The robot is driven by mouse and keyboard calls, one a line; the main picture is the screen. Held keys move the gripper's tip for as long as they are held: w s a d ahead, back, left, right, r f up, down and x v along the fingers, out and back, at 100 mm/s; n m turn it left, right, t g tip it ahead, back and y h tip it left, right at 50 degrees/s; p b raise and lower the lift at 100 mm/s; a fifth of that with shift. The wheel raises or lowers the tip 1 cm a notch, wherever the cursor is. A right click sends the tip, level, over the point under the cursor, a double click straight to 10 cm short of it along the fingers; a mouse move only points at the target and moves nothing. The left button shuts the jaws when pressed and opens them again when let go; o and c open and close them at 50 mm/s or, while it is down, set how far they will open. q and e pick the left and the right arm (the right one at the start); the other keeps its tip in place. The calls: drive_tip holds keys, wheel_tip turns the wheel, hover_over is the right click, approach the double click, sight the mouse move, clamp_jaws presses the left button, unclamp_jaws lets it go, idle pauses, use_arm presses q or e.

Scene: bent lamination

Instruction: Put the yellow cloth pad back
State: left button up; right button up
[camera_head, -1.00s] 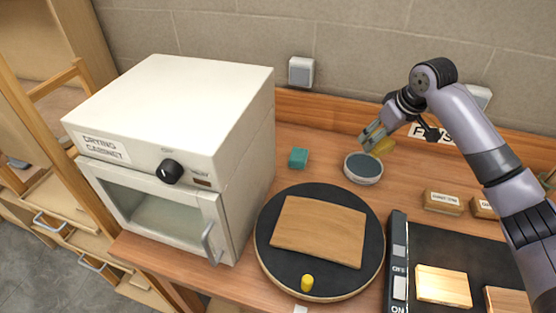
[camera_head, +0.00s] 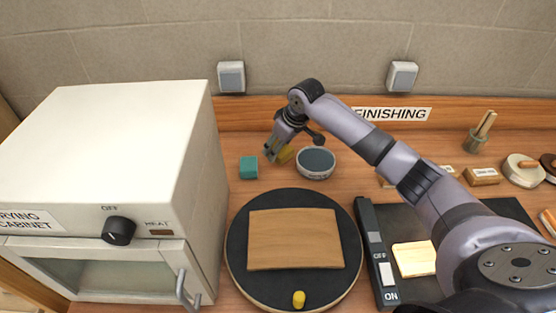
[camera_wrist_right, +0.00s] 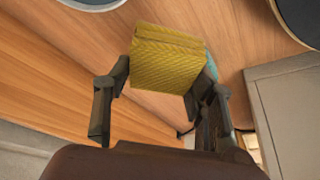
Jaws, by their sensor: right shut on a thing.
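The yellow cloth pad (camera_head: 286,155) is a small ribbed block, held by my right gripper (camera_head: 274,153) between the teal block and the grey dish at the back of the bench. In the right wrist view the pad (camera_wrist_right: 166,62) sits between the two fingers of the right gripper (camera_wrist_right: 160,88), which is shut on it. The wood surface shows behind the pad; I cannot tell whether the pad touches it. A corner of the teal block (camera_wrist_right: 211,66) peeks out behind the pad there. My left gripper is not in view.
The teal block (camera_head: 248,168) stands left of the pad and the round dish (camera_head: 315,163) right of it. A dark turntable (camera_head: 345,270) with a wooden board (camera_head: 295,238) is in front. The drying cabinet (camera_head: 120,150) stands left. Several blocks and tools are at right.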

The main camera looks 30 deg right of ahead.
sight(275, 169)
wheel_tip(275, 169, down, 3)
drive_tip(key=shift+r, duration=0.1)
wheel_tip(275, 169, down, 4)
drive_tip(key=shift+r+p, duration=0.25)
drive_tip(key=shift+p, duration=0.25)
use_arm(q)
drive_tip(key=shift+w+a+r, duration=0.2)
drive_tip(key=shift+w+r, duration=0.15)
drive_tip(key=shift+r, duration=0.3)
use_arm(e)
drive_tip(key=shift+f, duration=0.25)
drive_tip(key=shift+f, duration=0.1)
drive_tip(key=o, duration=1)
